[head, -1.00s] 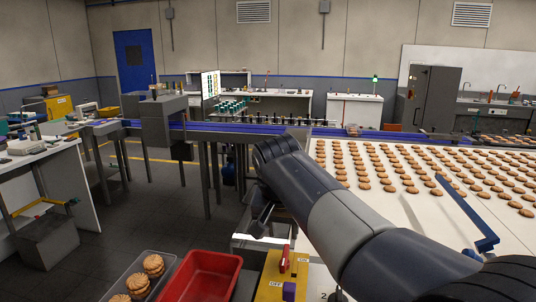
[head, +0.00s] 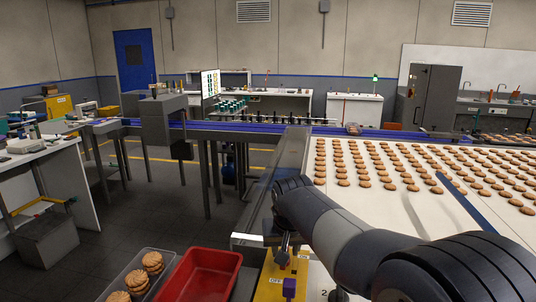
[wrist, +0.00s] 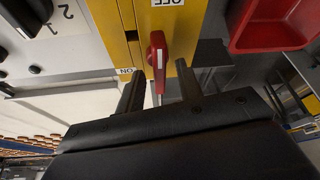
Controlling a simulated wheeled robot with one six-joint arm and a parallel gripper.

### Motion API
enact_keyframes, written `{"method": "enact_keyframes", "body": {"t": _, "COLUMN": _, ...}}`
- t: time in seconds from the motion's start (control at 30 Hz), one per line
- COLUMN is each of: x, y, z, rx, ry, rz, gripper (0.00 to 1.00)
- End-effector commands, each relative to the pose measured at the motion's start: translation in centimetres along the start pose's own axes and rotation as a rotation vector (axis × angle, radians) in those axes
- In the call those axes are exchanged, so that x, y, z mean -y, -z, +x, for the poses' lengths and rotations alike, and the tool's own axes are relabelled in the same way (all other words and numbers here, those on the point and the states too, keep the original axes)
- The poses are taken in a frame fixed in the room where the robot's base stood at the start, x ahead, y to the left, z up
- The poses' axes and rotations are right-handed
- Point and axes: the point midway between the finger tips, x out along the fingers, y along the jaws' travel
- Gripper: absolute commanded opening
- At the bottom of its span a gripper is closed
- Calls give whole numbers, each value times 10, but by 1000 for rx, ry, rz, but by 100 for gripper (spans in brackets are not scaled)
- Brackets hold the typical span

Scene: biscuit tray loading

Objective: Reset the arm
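My gripper (head: 284,248) is over the yellow switch panel (head: 268,288) at the front of the conveyor. In the wrist view its two dark fingers (wrist: 159,84) stand apart, with the red switch handle (wrist: 157,50) between and just beyond their tips. No contact shows between the fingers and the handle. The yellow panel in the wrist view (wrist: 190,30) has an OFF label at the top and an ON label at left, both upside down. In the head view my gripper and wrist hide the red handle.
A red tray (head: 236,262) and a grey tray (head: 112,285) holding stacked biscuits stand left of the panel. The white conveyor (head: 350,205) carries rows of biscuits. A blue bar (head: 465,207) crosses it at right.

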Motion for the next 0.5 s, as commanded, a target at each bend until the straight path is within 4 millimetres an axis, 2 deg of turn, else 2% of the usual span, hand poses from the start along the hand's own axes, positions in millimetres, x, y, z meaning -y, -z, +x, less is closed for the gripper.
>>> {"method": "enact_keyframes", "body": {"t": 0.5, "x": -2, "y": 0, "z": 2, "rx": -1, "ry": 117, "rz": -281, "gripper": 35}}
